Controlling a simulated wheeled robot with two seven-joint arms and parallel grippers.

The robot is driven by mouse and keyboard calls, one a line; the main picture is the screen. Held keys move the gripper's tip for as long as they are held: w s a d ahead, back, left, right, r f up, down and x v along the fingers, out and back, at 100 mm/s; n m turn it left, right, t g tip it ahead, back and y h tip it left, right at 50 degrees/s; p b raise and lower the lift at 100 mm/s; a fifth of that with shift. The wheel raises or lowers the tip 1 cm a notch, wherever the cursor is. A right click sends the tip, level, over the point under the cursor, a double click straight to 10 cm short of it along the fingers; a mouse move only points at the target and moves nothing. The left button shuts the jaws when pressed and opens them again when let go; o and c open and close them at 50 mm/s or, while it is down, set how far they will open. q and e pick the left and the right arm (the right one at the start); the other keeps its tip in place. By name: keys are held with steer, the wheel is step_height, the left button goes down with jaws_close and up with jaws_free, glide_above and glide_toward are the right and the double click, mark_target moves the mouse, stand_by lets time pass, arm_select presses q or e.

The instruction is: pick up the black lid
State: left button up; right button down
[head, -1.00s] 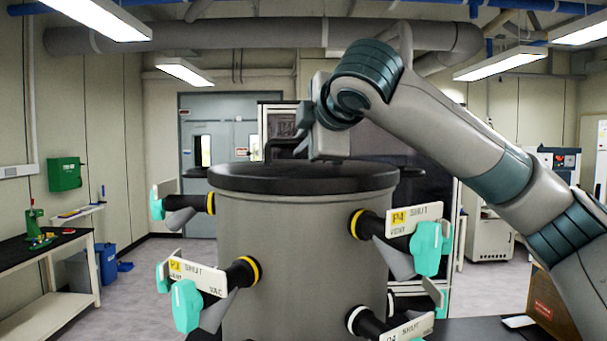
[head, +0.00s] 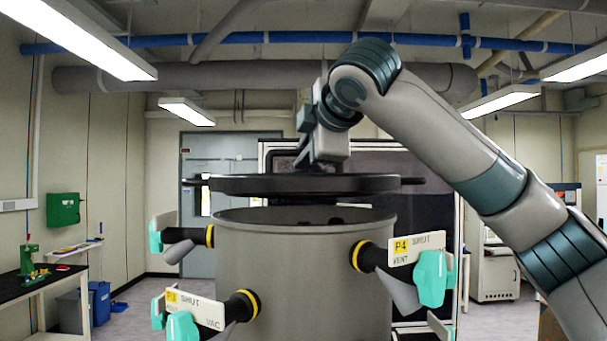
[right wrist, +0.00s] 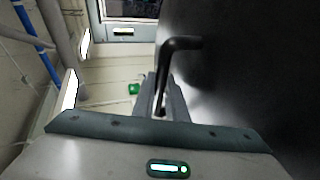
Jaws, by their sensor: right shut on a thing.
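The black lid (head: 350,184) is a wide flat disc held level above the grey cylindrical drum (head: 300,265), with a clear gap between them. The drum's open rim and dark inside show below it. My right gripper (head: 306,160) is over the lid, left of its middle, and is shut on the lid's handle. In the right wrist view the bent black handle (right wrist: 178,60) runs down to the fingers (right wrist: 165,100), and the lid's dark top (right wrist: 250,70) fills the right side. My left gripper is in neither view.
Labelled valves with teal handles (head: 432,278) stick out from the drum's sides. A dark-fronted cabinet (head: 425,215) stands close behind. A bench (head: 38,275) is at the far left. There is open air above the lid.

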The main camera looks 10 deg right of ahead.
steer(key=d+r+b, duration=0.1)
steer(key=d+r, duration=0.1)
steer(key=d, duration=0.1)
steer(key=s+d+r+b, duration=0.1)
steer(key=d+r, duration=0.1)
steer(key=d, duration=0.1)
steer(key=s+d+r+b, duration=0.1)
steer(key=d+r, duration=0.1)
steer(key=d, duration=0.2)
steer(key=shift+s+b, duration=0.15)
steer(key=shift+b, duration=0.25)
steer(key=shift+s+d+r, duration=0.15)
steer(key=shift+d+r, duration=0.35)
steer(key=shift+d, duration=0.25)
steer(key=shift+a, duration=0.1)
